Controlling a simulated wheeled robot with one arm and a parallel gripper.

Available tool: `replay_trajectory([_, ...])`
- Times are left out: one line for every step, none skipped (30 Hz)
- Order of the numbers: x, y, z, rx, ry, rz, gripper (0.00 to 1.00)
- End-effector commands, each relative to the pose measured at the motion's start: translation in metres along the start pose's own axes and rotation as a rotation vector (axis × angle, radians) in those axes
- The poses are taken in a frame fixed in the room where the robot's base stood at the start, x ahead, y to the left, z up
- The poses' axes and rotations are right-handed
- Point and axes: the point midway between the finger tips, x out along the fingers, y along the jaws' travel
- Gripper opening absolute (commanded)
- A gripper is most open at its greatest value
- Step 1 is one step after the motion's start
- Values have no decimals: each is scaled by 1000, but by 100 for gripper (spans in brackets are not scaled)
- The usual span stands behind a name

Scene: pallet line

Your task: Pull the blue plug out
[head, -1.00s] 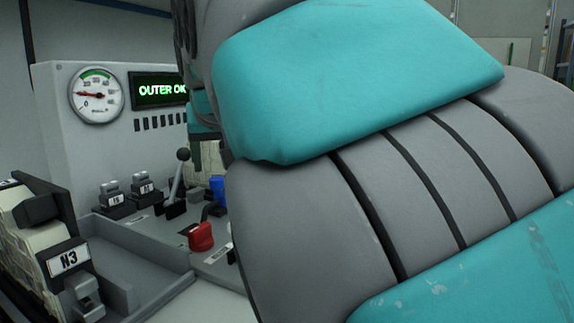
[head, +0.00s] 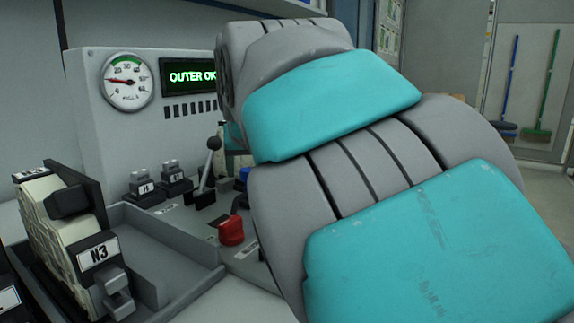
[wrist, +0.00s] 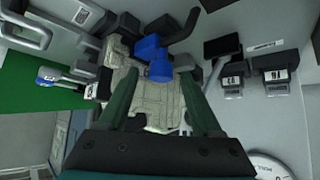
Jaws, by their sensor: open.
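The blue plug (wrist: 155,62) shows in the wrist view near the top middle, with a cream-coloured block behind it. My gripper (wrist: 157,78) is open, with its two dark green fingers on either side of the plug's lower end. I cannot tell whether either finger touches it. In the head view only a sliver of the blue plug (head: 243,174) shows, on the panel beside my arm. My arm hides the rest of it and most of my gripper there.
A red knob (head: 231,230) and a black-knobbed lever (head: 209,165) stand close to the plug. A gauge (head: 128,82) and a display (head: 190,77) reading "OUTER OK" are behind. A grey tray (head: 165,262) and a block labelled N3 (head: 98,253) are at front left.

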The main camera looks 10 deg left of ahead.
Motion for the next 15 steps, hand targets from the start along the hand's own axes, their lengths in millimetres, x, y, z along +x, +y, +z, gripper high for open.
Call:
replay_trajectory([0, 0, 0, 0, 1, 0, 66])
replay_trajectory([0, 0, 0, 0, 1, 0, 66])
replay_trajectory([0, 0, 0, 0, 1, 0, 66])
replay_trajectory([0, 0, 0, 0, 1, 0, 65])
replay_trajectory([0, 0, 0, 0, 1, 0, 62])
replay_trajectory([0, 0, 0, 0, 1, 0, 57])
replay_trajectory([-1, 0, 0, 0, 1, 0, 54])
replay_trajectory([-1, 0, 0, 0, 1, 0, 50])
replay_trajectory([-1, 0, 0, 0, 1, 0, 46])
replay_trajectory([-1, 0, 0, 0, 1, 0, 42])
replay_trajectory([-1, 0, 0, 0, 1, 0, 39])
replay_trajectory([-1, 0, 0, 0, 1, 0, 35])
replay_trajectory([-1, 0, 0, 0, 1, 0, 31])
replay_trajectory([-1, 0, 0, 0, 1, 0, 28])
replay_trajectory([-1, 0, 0, 0, 1, 0, 23])
